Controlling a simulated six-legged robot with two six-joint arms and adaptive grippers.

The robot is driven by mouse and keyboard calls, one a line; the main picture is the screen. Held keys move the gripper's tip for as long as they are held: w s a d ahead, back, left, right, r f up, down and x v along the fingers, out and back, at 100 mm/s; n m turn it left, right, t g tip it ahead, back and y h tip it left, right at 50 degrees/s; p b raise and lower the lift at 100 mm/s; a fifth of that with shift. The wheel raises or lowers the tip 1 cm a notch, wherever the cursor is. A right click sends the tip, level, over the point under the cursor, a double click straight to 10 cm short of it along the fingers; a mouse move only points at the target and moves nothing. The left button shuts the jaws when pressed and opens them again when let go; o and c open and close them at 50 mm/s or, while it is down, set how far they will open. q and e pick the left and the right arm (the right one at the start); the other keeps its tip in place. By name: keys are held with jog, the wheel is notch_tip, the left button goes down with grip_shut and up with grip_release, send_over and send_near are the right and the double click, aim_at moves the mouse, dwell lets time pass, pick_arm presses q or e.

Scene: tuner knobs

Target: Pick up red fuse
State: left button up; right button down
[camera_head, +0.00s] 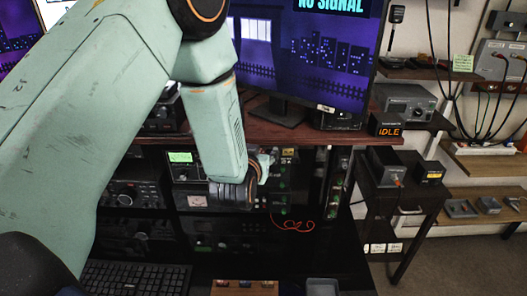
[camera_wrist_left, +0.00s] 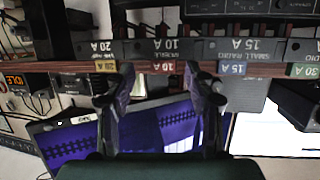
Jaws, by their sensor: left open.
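In the left wrist view a row of coloured, numbered blocks runs along a dark strip. The red fuse (camera_wrist_left: 163,67), marked 10, sits between a yellow block (camera_wrist_left: 105,66) and a blue block (camera_wrist_left: 232,68); a green block (camera_wrist_left: 303,69) is at the far right. My left gripper (camera_wrist_left: 158,78) is open and empty, its fingers spread to either side of the red fuse. I cannot tell the gap in depth. In the head view my left gripper (camera_head: 264,166) is small and partly hidden by its wrist, before the dark equipment rack. My right gripper is out of view.
In the head view a monitor (camera_head: 310,60) stands on the reddish shelf (camera_head: 290,133). A keyboard (camera_head: 135,277) and a small wooden holder (camera_head: 243,285) lie along the bottom. A red cable (camera_head: 292,225) hangs on the rack. A side table (camera_head: 405,190) is at right.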

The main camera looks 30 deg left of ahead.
pick_arm(q)
jog(key=shift+s+a, duration=0.15)
jog(key=shift+a, duration=0.35)
jog(key=shift+c, duration=0.3)
jog(key=shift+w+d, duration=0.3)
jog(key=shift+d, duration=0.1)
jog(key=c, duration=0.6)
jog(key=shift+s+a, duration=0.2)
jog(key=shift+a, duration=0.1)
jog(key=shift+c, duration=0.7)
jog(key=shift+w+d, duration=0.1)
jog(key=shift+d, duration=0.05)
jog(key=shift+r, duration=0.35)
notch_tip(320, 180, up, 9)
jog(key=shift+r, duration=0.15)
